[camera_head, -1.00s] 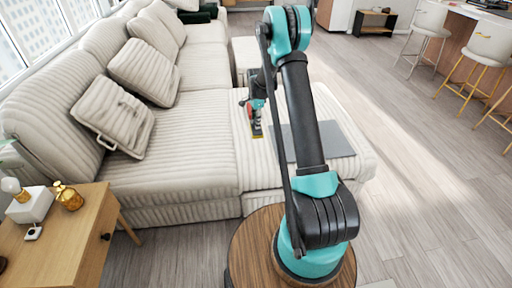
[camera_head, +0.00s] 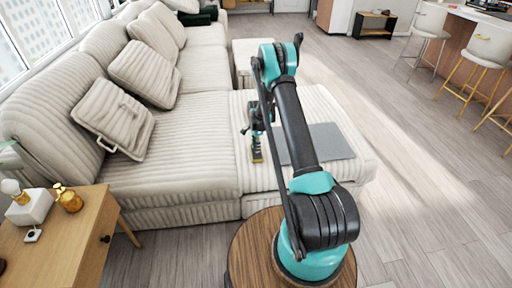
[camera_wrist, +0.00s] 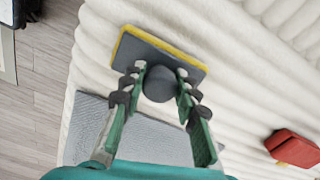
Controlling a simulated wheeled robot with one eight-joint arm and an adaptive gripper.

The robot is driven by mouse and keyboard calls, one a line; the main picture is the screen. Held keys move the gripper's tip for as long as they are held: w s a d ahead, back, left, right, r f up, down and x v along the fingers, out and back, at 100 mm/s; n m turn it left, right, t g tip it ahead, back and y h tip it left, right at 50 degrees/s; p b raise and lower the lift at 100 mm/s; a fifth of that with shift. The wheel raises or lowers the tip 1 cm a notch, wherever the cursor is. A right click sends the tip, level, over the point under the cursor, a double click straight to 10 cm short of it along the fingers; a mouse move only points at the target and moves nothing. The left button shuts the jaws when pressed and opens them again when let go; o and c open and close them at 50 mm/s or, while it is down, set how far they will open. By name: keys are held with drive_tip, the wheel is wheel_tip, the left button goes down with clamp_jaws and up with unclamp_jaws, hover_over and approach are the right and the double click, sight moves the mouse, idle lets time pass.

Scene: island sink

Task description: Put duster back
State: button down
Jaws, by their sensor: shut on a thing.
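The duster is a flat grey head with a yellow edge and a round grey knob. In the wrist view the duster (camera_wrist: 190,62) sits at the tips of my gripper (camera_wrist: 160,82), whose fingers close around the knob. In the head view my gripper (camera_head: 257,122) points down over the sofa's chaise, with the duster (camera_head: 257,156) below it. I cannot tell whether the duster touches the cushion.
A grey mat (camera_head: 328,142) lies on the chaise right of the duster. A red block (camera_wrist: 293,147) lies on the cushion in the wrist view. A side table (camera_head: 70,235) stands at left. Open floor (camera_head: 430,190) lies right.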

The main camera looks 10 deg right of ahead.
drive_tip(key=c, duration=1.1)
unclamp_jaws()
drive_tip(key=shift+f, duration=0.1)
drive_tip(key=shift+c, duration=0.2)
drive_tip(key=s+d+r+n+t, duration=0.15)
drive_tip(key=s+r, duration=0.25)
drive_tip(key=r, duration=0.7)
drive_tip(key=s+r+n+g, duration=0.15)
drive_tip(key=s+r, duration=0.25)
drive_tip(key=r, duration=0.8)
drive_tip(key=s+d+r+n+t, duration=0.15)
drive_tip(key=s+r+n, duration=0.35)
drive_tip(key=s, duration=0.5)
drive_tip(key=s+d+r+n+t, duration=0.1)
drive_tip(key=s+n, duration=0.6)
drive_tip(key=s, duration=1.6)
drive_tip(key=shift+s+r+t, duration=0.25)
drive_tip(key=shift+s+t, duration=0.1)
drive_tip(key=shift+t, duration=0.5)
